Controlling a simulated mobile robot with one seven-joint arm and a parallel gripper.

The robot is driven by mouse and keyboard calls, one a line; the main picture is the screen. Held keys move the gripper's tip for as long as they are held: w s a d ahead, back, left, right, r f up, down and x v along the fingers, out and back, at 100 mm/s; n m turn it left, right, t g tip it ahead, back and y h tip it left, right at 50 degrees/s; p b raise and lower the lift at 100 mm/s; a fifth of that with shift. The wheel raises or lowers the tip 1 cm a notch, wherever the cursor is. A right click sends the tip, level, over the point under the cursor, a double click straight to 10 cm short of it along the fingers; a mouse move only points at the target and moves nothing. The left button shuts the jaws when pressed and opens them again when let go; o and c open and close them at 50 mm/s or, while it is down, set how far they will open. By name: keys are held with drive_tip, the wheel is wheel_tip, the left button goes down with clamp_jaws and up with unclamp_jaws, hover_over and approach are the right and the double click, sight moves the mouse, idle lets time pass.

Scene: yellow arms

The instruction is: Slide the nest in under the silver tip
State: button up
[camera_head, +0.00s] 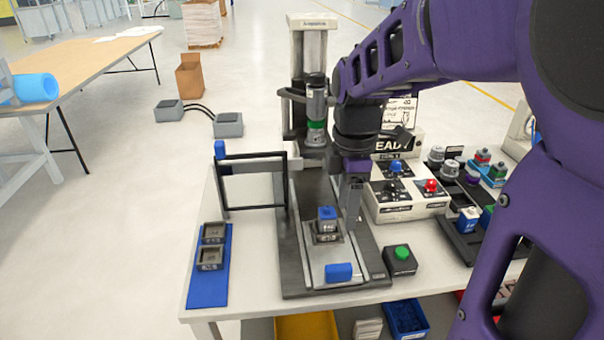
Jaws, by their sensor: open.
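The nest (327,238) is a grey block on a sliding plate (312,258) at the front of the press's dark base. A part with a blue top (327,213) sits in it. A blue handle (338,272) is on the plate's front edge. The silver tip (316,137) hangs below a green band on the press head, farther back than the nest and above the base. My gripper (352,215) is open and points down just right of the nest and its part. Its fingertips are partly unclear, and I cannot tell whether they touch anything.
A black frame with a blue knob (220,150) stands swung out to the left. A blue mat (208,290) holds two grey blocks. A green button box (401,260) and a control box (405,200) stand to the right. A dark tray (465,240) holds several parts farther right.

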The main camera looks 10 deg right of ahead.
sight(339, 266)
drive_tip(key=f+b, duration=0.1)
drive_tip(key=f, duration=0.7)
drive_tip(key=f+b, duration=0.1)
drive_tip(key=f, duration=0.8)
drive_tip(key=shift+s+a+f, duration=0.15)
drive_tip(key=shift+s+f, duration=0.05)
drive_tip(key=shift+f, duration=0.05)
clamp_jaws()
idle(0.7)
